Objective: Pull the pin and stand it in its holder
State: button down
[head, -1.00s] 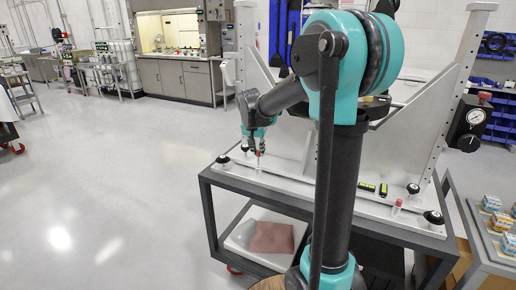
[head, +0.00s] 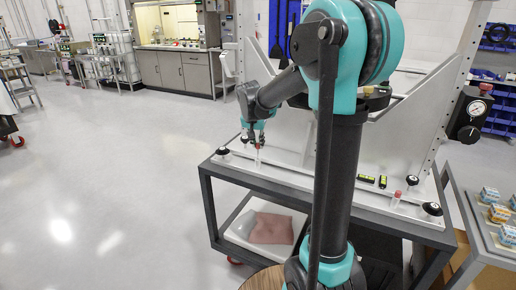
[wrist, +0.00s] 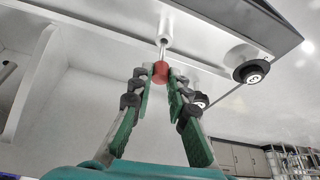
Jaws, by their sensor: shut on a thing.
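The pin has a red head (wrist: 161,70) and a thin metal shaft (wrist: 163,50). The shaft runs into a pale cylindrical socket (wrist: 165,28) on the fixture in the wrist view. My gripper (head: 258,143) is at the left end of the fixture, above the socket. In the wrist view its fingertips (wrist: 160,77) close on the red head from both sides. A second red-topped upright piece (head: 397,195) stands at the right end of the fixture, well apart from my gripper. I cannot tell whether it is a pin in a holder.
Black round knobs stand near the fixture's ends, one (head: 222,151) left of my gripper and another (head: 432,209) at the right corner. Two small yellow-green levels (head: 367,179) lie on the plate. A side table (head: 482,235) with small boxes is at right. Open floor lies left.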

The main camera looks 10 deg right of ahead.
aim_at(258, 160)
jog(key=shift+f, duration=2.4)
dwell(0.6)
jog(key=c, duration=1.4)
grip_release()
jog(key=shift+r, duration=0.15)
jog(key=v, duration=1.1)
jog(key=shift+s+r, duration=0.2)
jog(key=shift+r, duration=0.1)
jog(key=shift+a, duration=0.1)
jog(key=s+d+f+n+y, duration=0.1)
jog(key=s+d+f+n, duration=0.1)
jog(key=s+f, duration=0.7)
jog(key=s+d+f+n+y, duration=0.1)
jog(key=s+d+f+n, duration=0.2)
jog(key=s+f, duration=0.7)
jog(key=s+d, duration=0.1)
jog(key=s, duration=0.5)
jog(key=shift+s+d, duration=0.2)
jog(key=shift+s, duration=0.2)
